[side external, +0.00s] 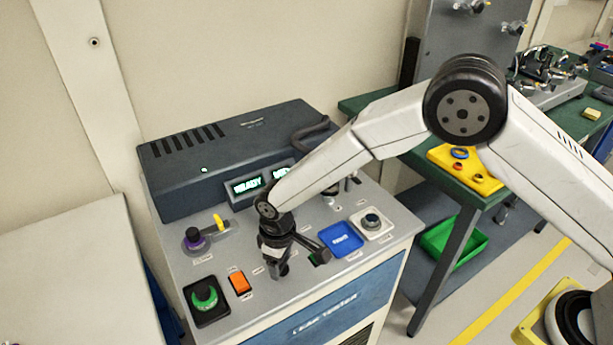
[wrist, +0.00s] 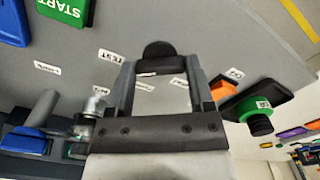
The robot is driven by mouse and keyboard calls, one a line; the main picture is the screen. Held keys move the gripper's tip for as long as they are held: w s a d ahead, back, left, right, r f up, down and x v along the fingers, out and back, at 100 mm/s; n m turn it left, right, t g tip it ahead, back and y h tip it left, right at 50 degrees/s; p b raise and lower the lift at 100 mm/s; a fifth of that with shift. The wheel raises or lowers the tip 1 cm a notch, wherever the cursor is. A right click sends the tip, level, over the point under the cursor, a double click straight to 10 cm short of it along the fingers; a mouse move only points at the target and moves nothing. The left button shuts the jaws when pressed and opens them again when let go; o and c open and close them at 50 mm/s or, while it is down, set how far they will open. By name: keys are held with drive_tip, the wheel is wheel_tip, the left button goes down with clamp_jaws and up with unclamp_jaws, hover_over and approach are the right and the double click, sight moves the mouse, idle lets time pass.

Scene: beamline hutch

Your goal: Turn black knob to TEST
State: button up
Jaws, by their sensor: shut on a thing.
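The black knob (wrist: 158,50) shows in the wrist view between the tips of my gripper (wrist: 158,72), which is shut on it. A white label reading TEST (wrist: 110,56) lies on the grey panel left of the knob, with other small labels around it, too blurred to read. Which label the knob points at is unclear. In the side view my gripper (side external: 280,268) reaches down to the panel, and the gripper and wrist mostly hide the knob.
A dark housing (side external: 235,150) with lit displays stands behind. Controls crowd close around my gripper.

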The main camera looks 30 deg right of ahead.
drive_tip(key=shift+m, duration=0.6)
drive_tip(key=o, duration=1.2)
drive_tip(key=shift+o, duration=0.2)
drive_tip(key=shift+r, duration=0.1)
drive_tip(key=shift+r, duration=3.85)
drive_tip(key=shift+d, duration=0.1)
